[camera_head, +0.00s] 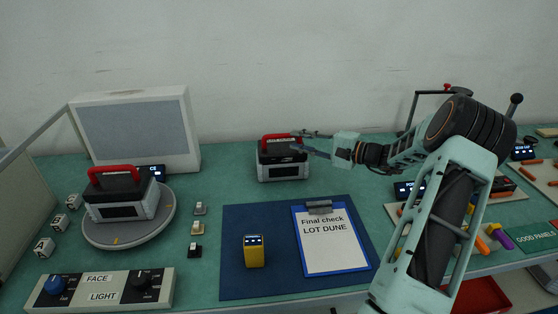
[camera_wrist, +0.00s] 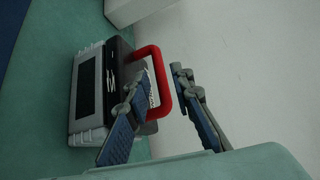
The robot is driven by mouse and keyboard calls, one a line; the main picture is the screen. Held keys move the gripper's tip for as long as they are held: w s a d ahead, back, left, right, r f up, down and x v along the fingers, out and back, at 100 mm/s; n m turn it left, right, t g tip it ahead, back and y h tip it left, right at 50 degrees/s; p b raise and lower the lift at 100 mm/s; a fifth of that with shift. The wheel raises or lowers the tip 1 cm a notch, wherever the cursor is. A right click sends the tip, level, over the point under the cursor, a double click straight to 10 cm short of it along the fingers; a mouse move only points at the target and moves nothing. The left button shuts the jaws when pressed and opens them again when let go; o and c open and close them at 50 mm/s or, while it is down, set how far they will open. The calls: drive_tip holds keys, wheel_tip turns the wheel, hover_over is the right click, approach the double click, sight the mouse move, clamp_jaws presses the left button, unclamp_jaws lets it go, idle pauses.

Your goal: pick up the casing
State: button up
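A grey and black casing (camera_head: 283,165) with a red handle stands upright near the back middle of the green table. It also shows, turned on its side, in the wrist view (camera_wrist: 90,90). My gripper (camera_head: 297,140) reaches in from the right at the height of its handle. In the wrist view my gripper (camera_wrist: 158,95) is open, with the red handle (camera_wrist: 158,64) showing between its two fingers. I cannot tell whether a finger touches the handle. A second, similar casing (camera_head: 120,197) with a red handle stands on a round grey turntable (camera_head: 162,222) at the left.
A white panel box (camera_head: 140,125) stands behind the turntable. A blue mat (camera_head: 235,285) in front holds a yellow device (camera_head: 254,252) and a clipboard (camera_head: 333,245). A control box (camera_head: 105,291) lies front left. Loose parts and trays crowd the right side.

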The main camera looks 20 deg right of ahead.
sight(281, 137)
drive_tip(key=x, duration=0.4)
drive_tip(key=shift+f, duration=0.1)
drive_tip(key=shift+w+d+f+x, duration=0.1)
drive_tip(key=shift+d+x, duration=0.05)
drive_tip(key=shift+x, duration=0.7)
drive_tip(key=shift+w+d+f+x, duration=0.1)
drive_tip(key=shift+x, duration=0.75)
drive_tip(key=shift+w+d+x, duration=0.1)
drive_tip(key=shift+d+x, duration=0.05)
drive_tip(key=shift+x, duration=0.7)
drive_tip(key=shift+s, duration=0.1)
clamp_jaws()
drive_tip(key=shift+r, duration=0.1)
